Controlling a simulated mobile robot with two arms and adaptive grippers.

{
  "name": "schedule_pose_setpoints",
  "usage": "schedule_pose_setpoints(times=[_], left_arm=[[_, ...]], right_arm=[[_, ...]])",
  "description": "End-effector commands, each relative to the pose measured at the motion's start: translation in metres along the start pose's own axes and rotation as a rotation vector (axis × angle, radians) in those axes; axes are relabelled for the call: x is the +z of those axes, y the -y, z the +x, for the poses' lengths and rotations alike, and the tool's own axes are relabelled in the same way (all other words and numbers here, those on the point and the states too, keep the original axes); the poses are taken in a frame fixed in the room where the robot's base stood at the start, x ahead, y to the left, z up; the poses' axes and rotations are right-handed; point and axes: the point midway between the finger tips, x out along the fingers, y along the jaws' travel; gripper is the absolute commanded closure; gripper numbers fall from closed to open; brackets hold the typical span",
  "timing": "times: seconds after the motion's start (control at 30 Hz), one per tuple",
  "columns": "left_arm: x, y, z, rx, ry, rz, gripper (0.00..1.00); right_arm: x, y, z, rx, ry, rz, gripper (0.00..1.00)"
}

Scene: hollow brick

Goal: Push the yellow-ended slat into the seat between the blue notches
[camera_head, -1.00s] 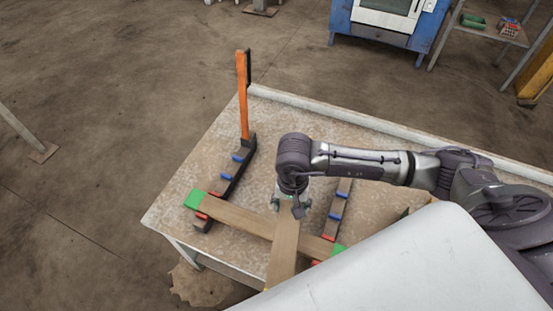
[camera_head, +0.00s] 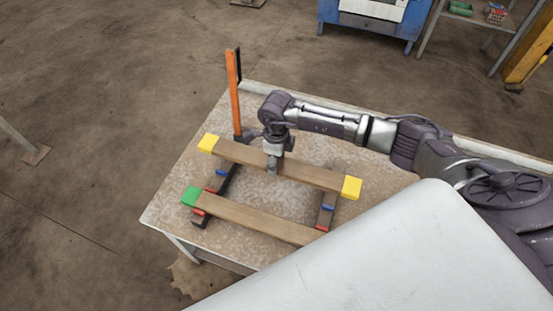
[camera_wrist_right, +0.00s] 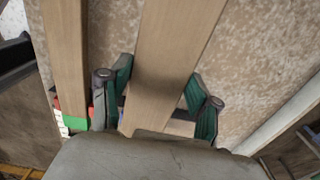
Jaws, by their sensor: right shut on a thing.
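The yellow-ended slat (camera_head: 315,174) lies crosswise over the two dark rails, one yellow end (camera_head: 208,143) at left, the other (camera_head: 352,187) at right. My right gripper (camera_head: 272,168) is shut on it near its middle; the right wrist view shows the wood (camera_wrist_right: 165,60) between the fingers. Blue notch marks show on the left rail (camera_head: 222,172) and the right rail (camera_head: 328,208), just in front of the slat. Any marks behind are hidden by the slat. I cannot tell whether it touches the rails. My left gripper is not in view.
A green-ended slat (camera_head: 250,216) lies across the rails in front, by the red marks. An orange upright bar (camera_head: 234,95) stands at the left rail's far end. The table (camera_head: 180,205) has a raised back edge. Free tabletop lies between the rails.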

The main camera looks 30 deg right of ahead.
Motion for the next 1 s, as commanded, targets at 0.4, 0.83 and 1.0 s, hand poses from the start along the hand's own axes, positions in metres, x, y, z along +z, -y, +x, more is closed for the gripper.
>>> schedule_pose_setpoints(times=[0.4, 0.83, 1.0], left_arm=[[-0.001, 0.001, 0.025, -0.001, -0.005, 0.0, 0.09], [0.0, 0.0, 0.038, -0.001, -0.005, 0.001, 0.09], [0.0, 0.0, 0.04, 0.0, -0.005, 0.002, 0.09]], right_arm=[[0.0, 0.0, 0.032, 0.0, 0.0, -0.002, 0.89], [0.0, 0.0, 0.052, -0.001, 0.001, -0.004, 0.89], [0.0, 0.0, 0.054, -0.001, 0.001, -0.004, 0.89]])
